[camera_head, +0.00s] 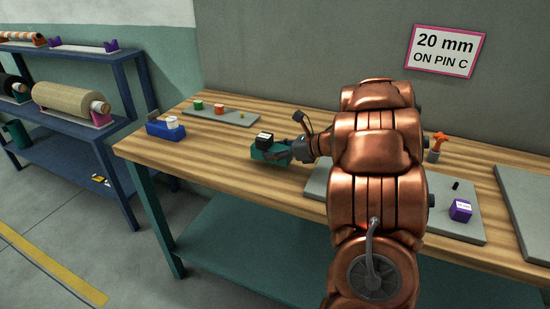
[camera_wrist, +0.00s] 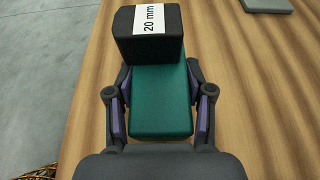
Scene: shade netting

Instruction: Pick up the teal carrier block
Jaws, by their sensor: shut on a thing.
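The teal carrier block (camera_wrist: 160,105) lies between the two fingers of my gripper (camera_wrist: 160,118) in the wrist view. The fingers' purple pads press on its two long sides. A black block with a white "20 mm" label (camera_wrist: 130,40) sits on the far end of the teal block. In the head view the teal carrier block (camera_head: 268,152) is over the left part of the wooden table, with my gripper (camera_head: 290,150) reaching it from the right. I cannot tell whether the block touches the tabletop.
A grey tray (camera_head: 240,117) with small coloured pieces lies behind, near a blue holder (camera_head: 165,130) at the left. A grey plate with a purple cube (camera_head: 460,210) lies to the right, partly hidden by my arm. A sign (camera_head: 445,51) on the wall reads "20 mm ON PIN C".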

